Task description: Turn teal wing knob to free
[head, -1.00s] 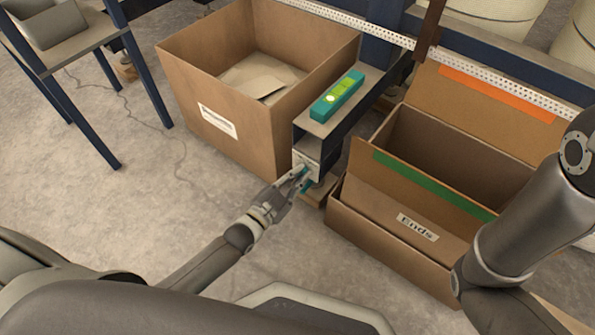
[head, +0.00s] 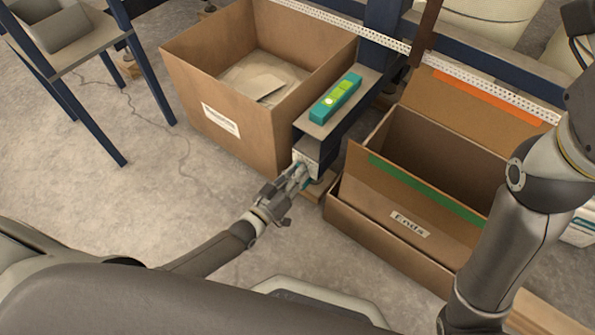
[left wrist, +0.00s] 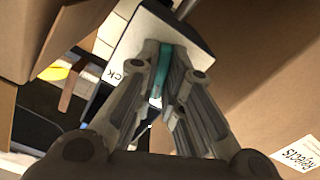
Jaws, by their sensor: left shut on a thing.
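The teal wing knob (left wrist: 163,68) is on the pale end plate (left wrist: 140,38) of the dark beam, seen close in the left wrist view. My left gripper (left wrist: 160,82) is shut on the knob, with one finger on each side of it. Part of a printed word ending in "CK" shows on the plate's edge, beside the fingers. In the head view my left gripper (head: 298,178) reaches the beam's end plate and mostly hides the knob. My right arm is at the right of the head view, but its gripper is not seen.
A teal level-like bar (head: 336,98) with a lit green face lies on the beam. An open carton (head: 215,118) with a flat piece inside stands left of the beam. The "Ends" box (head: 408,225) stands right. Floor in front is clear.

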